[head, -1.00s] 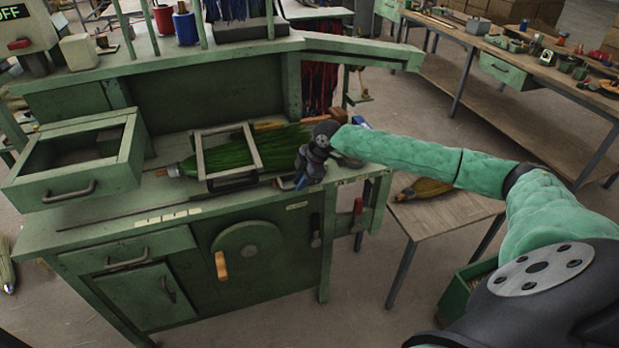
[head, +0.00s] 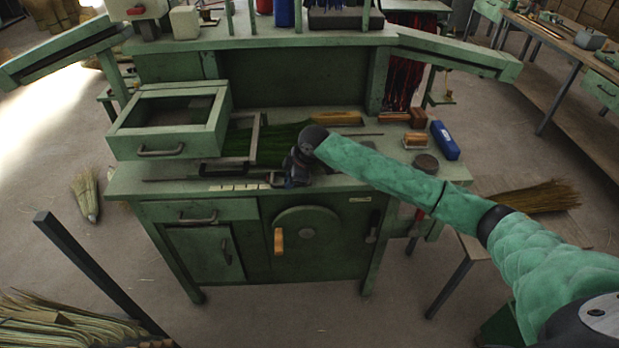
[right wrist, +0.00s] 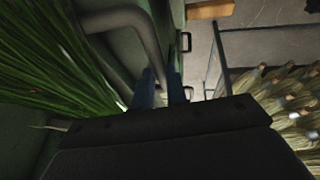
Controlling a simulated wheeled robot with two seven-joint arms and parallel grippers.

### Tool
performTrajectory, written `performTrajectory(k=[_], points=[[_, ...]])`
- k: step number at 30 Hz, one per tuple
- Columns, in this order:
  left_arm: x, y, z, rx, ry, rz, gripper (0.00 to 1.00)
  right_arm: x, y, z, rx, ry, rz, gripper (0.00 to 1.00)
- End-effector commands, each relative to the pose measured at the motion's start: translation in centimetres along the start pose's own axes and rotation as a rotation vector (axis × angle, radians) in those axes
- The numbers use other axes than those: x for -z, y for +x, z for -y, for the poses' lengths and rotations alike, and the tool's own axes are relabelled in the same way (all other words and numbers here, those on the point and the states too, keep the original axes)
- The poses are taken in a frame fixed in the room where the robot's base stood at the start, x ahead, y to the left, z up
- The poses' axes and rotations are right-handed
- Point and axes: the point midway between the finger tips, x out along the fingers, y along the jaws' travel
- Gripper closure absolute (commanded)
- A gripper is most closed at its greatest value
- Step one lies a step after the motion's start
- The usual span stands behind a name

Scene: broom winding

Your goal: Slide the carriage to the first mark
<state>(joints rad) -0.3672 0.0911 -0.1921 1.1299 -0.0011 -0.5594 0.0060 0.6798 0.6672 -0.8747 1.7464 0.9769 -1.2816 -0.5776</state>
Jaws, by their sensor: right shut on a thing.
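The carriage (head: 256,140) is a grey metal frame around a bundle of green bristles (head: 283,138) on the green bench. Its left part is hidden behind the raised drawer box. My right gripper (head: 283,180) is at the carriage's right front side, shut, seemingly on its handle. The right wrist view shows the blue fingers (right wrist: 160,90) close together beside a curved grey bar (right wrist: 145,40), with green bristles at left; the grip itself is mostly hidden. A row of small pale marks (head: 236,187) lies on the bench's front edge, just below the carriage. My left gripper is not in view.
An open drawer box (head: 168,150) stands at the left of the bench. A side table with a straw broom (head: 535,198) is at the right.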

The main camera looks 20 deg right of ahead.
Motion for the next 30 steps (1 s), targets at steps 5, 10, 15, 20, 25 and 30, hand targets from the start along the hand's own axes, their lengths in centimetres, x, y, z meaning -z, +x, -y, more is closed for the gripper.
performTrajectory(k=[5, 10, 15, 20, 25, 30], points=[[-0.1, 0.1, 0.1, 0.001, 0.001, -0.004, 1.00, 1.9, 0.7, 0.0, 0.000, 0.000, -0.002, 1.00], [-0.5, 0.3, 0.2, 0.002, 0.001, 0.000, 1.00, 2.5, 1.0, 0.0, 0.000, 0.001, 0.000, 1.00], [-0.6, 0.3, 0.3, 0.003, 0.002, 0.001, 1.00, 2.6, 1.1, 0.0, -0.001, 0.000, 0.001, 1.00], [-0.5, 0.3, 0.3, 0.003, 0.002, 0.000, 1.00, 2.6, 1.0, -0.1, -0.001, 0.001, 0.000, 1.00], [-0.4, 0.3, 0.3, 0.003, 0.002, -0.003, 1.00, 2.6, 1.0, 0.0, -0.001, 0.001, 0.001, 0.64], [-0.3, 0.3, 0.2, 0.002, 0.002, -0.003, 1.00, 2.6, 1.1, 0.0, 0.000, 0.001, 0.001, 0.64]])
